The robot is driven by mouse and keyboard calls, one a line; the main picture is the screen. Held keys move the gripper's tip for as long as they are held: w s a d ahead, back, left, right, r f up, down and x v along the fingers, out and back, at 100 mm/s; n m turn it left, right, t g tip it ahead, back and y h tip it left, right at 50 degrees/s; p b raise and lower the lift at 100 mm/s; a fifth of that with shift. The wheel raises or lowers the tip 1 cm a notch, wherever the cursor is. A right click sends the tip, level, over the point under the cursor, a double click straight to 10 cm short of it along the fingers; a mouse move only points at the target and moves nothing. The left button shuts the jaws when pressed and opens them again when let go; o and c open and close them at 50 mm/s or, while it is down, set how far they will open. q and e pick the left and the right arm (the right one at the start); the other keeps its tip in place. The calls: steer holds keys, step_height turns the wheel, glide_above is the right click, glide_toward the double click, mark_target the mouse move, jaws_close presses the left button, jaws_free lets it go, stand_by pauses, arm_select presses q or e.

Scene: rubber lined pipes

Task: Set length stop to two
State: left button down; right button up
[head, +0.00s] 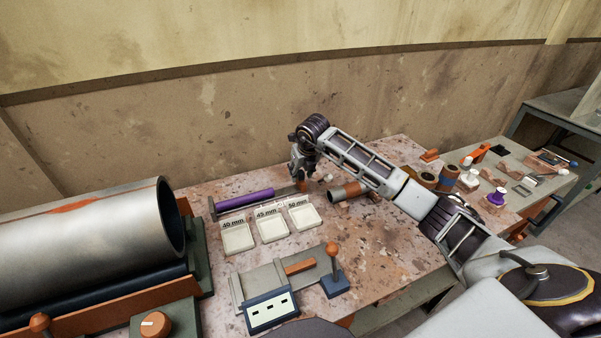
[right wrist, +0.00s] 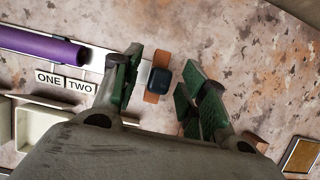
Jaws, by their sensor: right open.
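The length stop (right wrist: 160,79), a dark knob on an orange block, sits at the rail's right end in the right wrist view. The pale rail (right wrist: 101,60) carries a purple rod (right wrist: 45,46) to the left. Labels ONE (right wrist: 48,77) and TWO (right wrist: 80,86) run along the rail's lower side; any further label is hidden by my finger. My right gripper (right wrist: 166,92) is open, with the stop showing between its green-padded fingers; I cannot tell whether they touch it. In the head view the right gripper (head: 304,176) points down at the right end of the purple rod (head: 245,199).
Trays marked 40 mm (head: 237,250), 45 mm (head: 272,239) and 50 mm (head: 301,226) stand in front of the rail. A lever (head: 333,262) stands at the front; a large metal pipe (head: 90,235) fills the left.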

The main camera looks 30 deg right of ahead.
steer(key=shift+w+f, duration=0.1)
steer(key=shift+f, duration=0.2)
jaws_close()
